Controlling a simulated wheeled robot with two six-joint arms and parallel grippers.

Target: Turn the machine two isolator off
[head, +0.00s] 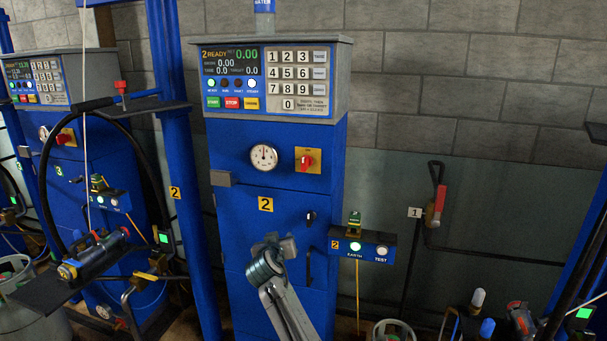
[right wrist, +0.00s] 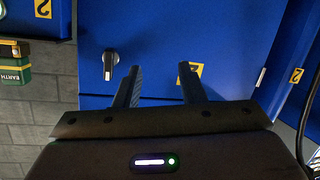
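The machine two isolator is a red rotary knob (head: 307,161) on a yellow plate on the upper front of the blue cabinet (head: 232,230) labelled 2. Which way its handle points is too small to tell. My right gripper (head: 273,244) is below and left of it in the head view, in front of the cabinet. In the right wrist view the right gripper (right wrist: 159,70) is open, with nothing between its fingers. That view shows a black knob (right wrist: 111,64) and the yellow 2 label (right wrist: 195,69), but not the isolator. My left gripper is not in view.
An earth/test box (head: 362,246) juts out at the cabinet's lower right. A blue post (head: 176,140) stands to the left, beside a neighbouring machine with its own red knob (head: 65,137).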

